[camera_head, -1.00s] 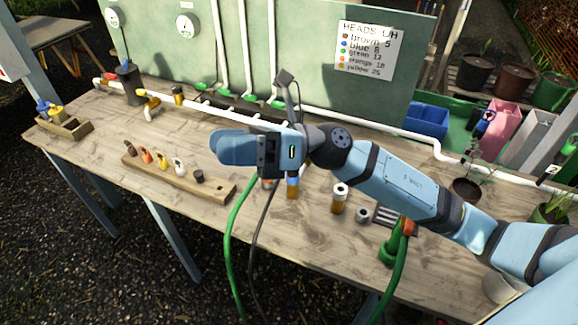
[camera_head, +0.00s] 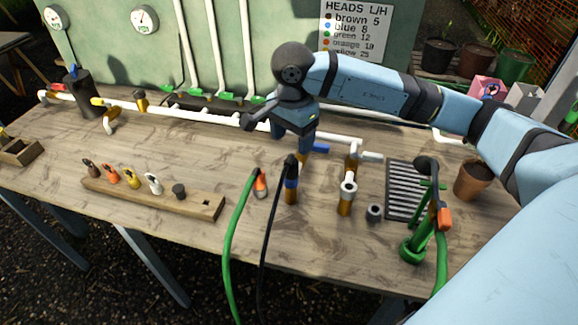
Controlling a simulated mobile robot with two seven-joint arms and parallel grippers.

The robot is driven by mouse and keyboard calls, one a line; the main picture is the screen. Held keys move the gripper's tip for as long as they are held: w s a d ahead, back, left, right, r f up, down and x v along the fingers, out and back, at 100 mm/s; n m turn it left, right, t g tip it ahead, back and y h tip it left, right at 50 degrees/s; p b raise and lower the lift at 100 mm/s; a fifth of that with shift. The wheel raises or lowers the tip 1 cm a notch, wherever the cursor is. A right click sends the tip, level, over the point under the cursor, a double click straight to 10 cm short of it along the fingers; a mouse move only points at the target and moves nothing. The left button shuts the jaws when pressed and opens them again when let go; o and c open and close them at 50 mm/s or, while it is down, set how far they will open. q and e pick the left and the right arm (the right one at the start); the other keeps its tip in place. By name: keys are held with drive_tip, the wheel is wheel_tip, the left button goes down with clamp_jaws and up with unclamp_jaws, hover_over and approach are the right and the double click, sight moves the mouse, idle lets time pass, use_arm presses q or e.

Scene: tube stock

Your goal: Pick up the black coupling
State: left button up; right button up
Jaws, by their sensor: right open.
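A small black cylindrical piece (camera_head: 179,191), which looks like the black coupling, stands at the right part of the wooden rail (camera_head: 205,208), beside a row of coloured heads. A dark grey ring-like piece (camera_head: 374,212) stands on the table further right. My right gripper (camera_head: 296,148) points down above the middle of the table, well to the right of the black piece and not touching it. It is open, though its fingers are partly hidden by its own body, and I see nothing held in it. My left gripper is not in view.
Close to my right gripper stand a brown and blue post (camera_head: 291,190) with a black hose and an orange-tipped green hose (camera_head: 259,186). A white-topped brown post (camera_head: 347,195), a grate (camera_head: 403,190) and a green stand (camera_head: 413,248) are to the right.

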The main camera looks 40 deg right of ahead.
sight(292, 154)
wheel_tip(292, 154, down, 3)
drive_tip(key=shift+r, duration=0.15)
drive_tip(key=shift+f, duration=0.7)
wheel_tip(292, 154, down, 5)
drive_tip(key=shift+w+r+p, duration=0.15)
drive_tip(key=shift+r+p, duration=0.05)
drive_tip(key=shift+p, duration=0.3)
drive_tip(key=c, duration=1)
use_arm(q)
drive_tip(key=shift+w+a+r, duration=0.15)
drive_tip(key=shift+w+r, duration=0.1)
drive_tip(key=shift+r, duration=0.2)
use_arm(e)
drive_tip(key=shift+c, duration=0.2)
drive_tip(key=shift+r, duration=0.1)
use_arm(q)
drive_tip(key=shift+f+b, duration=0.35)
drive_tip(key=shift+b, duration=0.15)
use_arm(e)
wheel_tip(292, 154, up, 20)
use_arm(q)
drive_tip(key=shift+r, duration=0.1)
